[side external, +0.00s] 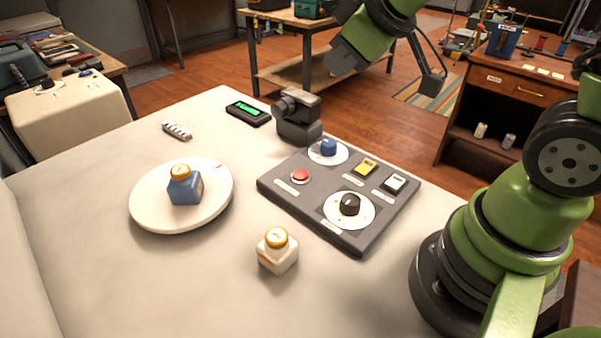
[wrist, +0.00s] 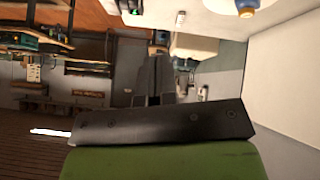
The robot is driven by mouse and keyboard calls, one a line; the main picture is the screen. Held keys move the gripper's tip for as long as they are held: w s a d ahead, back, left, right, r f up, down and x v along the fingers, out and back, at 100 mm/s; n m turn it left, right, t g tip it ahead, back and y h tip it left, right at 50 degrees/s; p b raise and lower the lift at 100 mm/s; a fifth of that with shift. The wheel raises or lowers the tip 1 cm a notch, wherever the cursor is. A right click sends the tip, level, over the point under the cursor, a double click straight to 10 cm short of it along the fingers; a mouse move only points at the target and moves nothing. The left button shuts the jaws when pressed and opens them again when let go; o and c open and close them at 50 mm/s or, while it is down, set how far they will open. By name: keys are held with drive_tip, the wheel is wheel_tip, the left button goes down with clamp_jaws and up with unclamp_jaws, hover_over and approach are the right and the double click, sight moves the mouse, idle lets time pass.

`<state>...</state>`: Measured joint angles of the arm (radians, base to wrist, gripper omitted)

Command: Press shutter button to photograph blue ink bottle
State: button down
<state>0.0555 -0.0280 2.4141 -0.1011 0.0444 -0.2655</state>
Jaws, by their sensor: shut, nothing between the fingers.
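The blue ink bottle (side external: 185,189) with a yellow cap stands upright on a round white plate (side external: 150,215) at the left of the table. Its top also shows at the upper edge of the wrist view (wrist: 246,5). A dark camera (side external: 299,122) stands behind a grey control panel (side external: 300,208). The panel carries a red round button (side external: 300,176), a yellow button (side external: 365,167), a white button (side external: 394,183), a blue knob (side external: 328,147) and a black knob (side external: 349,204). Their labels are too small to read. My gripper (wrist: 153,80) is shut and empty, raised well clear of the panel.
A white bottle (side external: 277,251) with a yellow cap stands in front of the panel. A small green-lit display (side external: 248,112) and a white strip (side external: 177,130) lie at the back of the table (side external: 80,260). The front left of the table is free.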

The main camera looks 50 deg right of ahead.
drive_tip(key=w+f+n, duration=0.3)
drive_tip(key=f, duration=0.1)
drive_tip(key=n+y, duration=0.3)
drive_tip(key=n, duration=0.2)
hover_over(300, 176)
wheel_tip(300, 176, down, 8)
drive_tip(key=shift+t, duration=0.4)
drive_tip(key=shift+h, duration=0.3)
drive_tip(key=shift+f, duration=4.3)
drive_tip(key=shift+f, duration=0.4)
